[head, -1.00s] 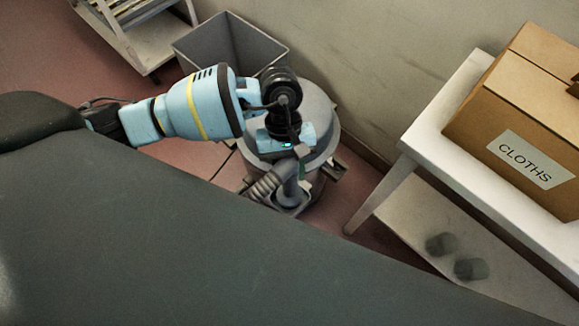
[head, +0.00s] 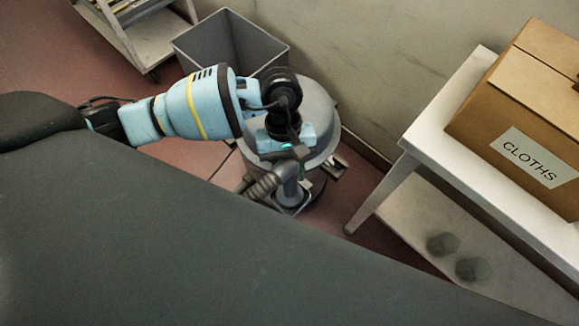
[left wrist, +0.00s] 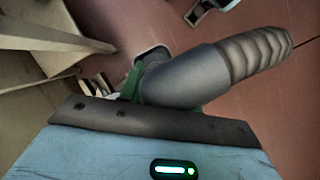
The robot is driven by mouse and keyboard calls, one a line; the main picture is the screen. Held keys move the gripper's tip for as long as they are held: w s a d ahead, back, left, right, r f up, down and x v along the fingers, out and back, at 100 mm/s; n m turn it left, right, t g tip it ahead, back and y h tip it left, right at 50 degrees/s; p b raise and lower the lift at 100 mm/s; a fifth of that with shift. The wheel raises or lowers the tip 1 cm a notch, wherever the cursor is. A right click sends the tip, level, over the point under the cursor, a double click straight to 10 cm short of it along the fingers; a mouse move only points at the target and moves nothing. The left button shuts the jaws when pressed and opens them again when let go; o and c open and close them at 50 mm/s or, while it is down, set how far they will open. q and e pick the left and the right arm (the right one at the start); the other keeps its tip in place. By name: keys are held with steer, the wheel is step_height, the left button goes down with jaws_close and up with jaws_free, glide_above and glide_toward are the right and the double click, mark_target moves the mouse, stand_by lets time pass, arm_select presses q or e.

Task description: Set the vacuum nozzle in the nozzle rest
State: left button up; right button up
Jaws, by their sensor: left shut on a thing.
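My left gripper (head: 292,160) reaches in from the left, pointing down in front of the grey vacuum drum (head: 318,107). It is shut on the vacuum nozzle (head: 290,188), a grey bent pipe with a ribbed hose running down-left. In the left wrist view the nozzle (left wrist: 185,80) lies beyond the dark plate of the gripper, with green finger parts beside it. A grey frame with rounded corners (left wrist: 152,54) shows behind the pipe. I cannot tell if it is the nozzle rest or part of the nozzle, nor if they touch. My right gripper is not in view.
A grey open bin (head: 230,42) stands behind my left arm. A white table (head: 432,135) with a box marked CLOTHS (head: 520,120) stands at the right, above a low shelf with two dark round things. A rack (head: 143,35) is at the upper left.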

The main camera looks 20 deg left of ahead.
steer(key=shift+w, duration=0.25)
arm_select(q)
steer(key=o, duration=1.2)
steer(key=shift+c, duration=0.2)
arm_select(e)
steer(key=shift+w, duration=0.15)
arm_select(q)
steer(key=v, duration=0.7)
steer(key=shift+w+r, duration=0.1)
steer(key=shift+r, duration=0.25)
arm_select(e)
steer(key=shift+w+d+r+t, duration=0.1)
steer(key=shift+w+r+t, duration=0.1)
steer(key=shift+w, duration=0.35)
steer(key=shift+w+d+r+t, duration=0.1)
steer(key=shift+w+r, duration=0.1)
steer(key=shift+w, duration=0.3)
